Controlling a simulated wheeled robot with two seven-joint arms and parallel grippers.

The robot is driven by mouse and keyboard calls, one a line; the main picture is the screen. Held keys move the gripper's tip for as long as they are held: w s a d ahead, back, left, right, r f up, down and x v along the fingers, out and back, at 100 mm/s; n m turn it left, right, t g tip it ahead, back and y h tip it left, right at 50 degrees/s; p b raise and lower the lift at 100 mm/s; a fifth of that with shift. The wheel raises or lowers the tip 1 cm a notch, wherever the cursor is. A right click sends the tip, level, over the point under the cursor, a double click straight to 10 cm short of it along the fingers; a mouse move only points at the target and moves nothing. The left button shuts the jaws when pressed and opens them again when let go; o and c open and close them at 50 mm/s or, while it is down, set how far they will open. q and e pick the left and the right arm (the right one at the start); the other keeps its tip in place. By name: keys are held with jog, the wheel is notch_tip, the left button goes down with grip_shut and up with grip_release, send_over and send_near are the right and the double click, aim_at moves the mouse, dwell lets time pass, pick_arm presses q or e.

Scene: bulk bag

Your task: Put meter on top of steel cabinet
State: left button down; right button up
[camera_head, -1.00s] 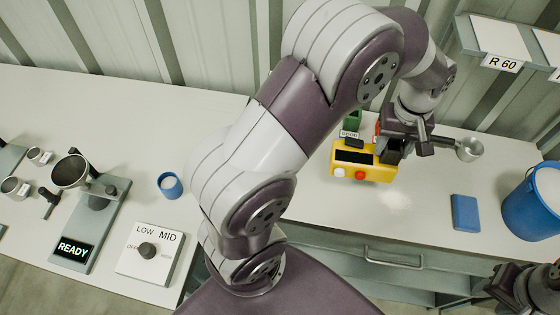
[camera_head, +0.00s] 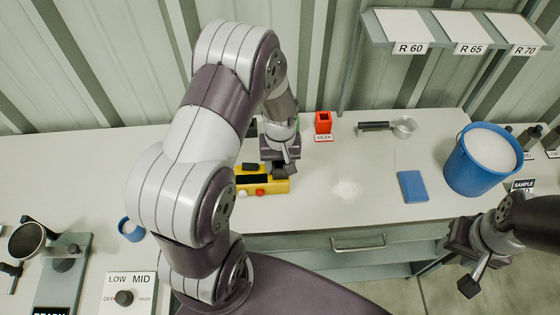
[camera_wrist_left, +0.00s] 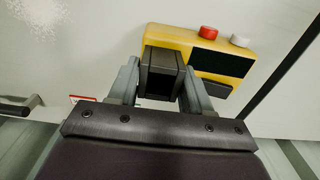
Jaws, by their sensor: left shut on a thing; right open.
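The meter (camera_head: 281,186) is a yellow box with a dark display and a red and a white button. My left gripper (camera_head: 278,168) is shut on the dark grey block at one end of the meter. In the left wrist view the two fingers (camera_wrist_left: 160,88) press on both sides of this block (camera_wrist_left: 160,72), with the yellow body (camera_wrist_left: 222,45) beyond. I cannot tell whether the meter touches the worktop. My right gripper (camera_head: 464,268) is open and empty at the lower right.
On the white worktop (camera_head: 345,195) stand a red holder (camera_head: 323,122), a metal scoop (camera_head: 403,127), a blue block (camera_head: 412,186) and a blue bucket (camera_head: 483,160). A labelled shelf (camera_head: 455,40) hangs behind.

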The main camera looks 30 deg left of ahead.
pick_arm(q)
jog(key=shift+s+a, duration=0.1)
jog(key=shift+a, duration=0.1)
jog(key=shift+c, duration=2.4)
grip_release()
jog(key=shift+f, duration=0.1)
jog(key=shift+d, duration=0.15)
jog(key=shift+r, duration=0.3)
notch_tip(320, 180, up, 12)
jog(key=f+b, duration=0.1)
jog(key=b, duration=0.1)
jog(key=s+d+f+m+t, duration=0.1)
jog(key=s+d+m, duration=0.4)
jog(key=s, duration=0.4)
jog(key=shift+m, duration=0.7)
jog(key=shift+w, duration=0.1)
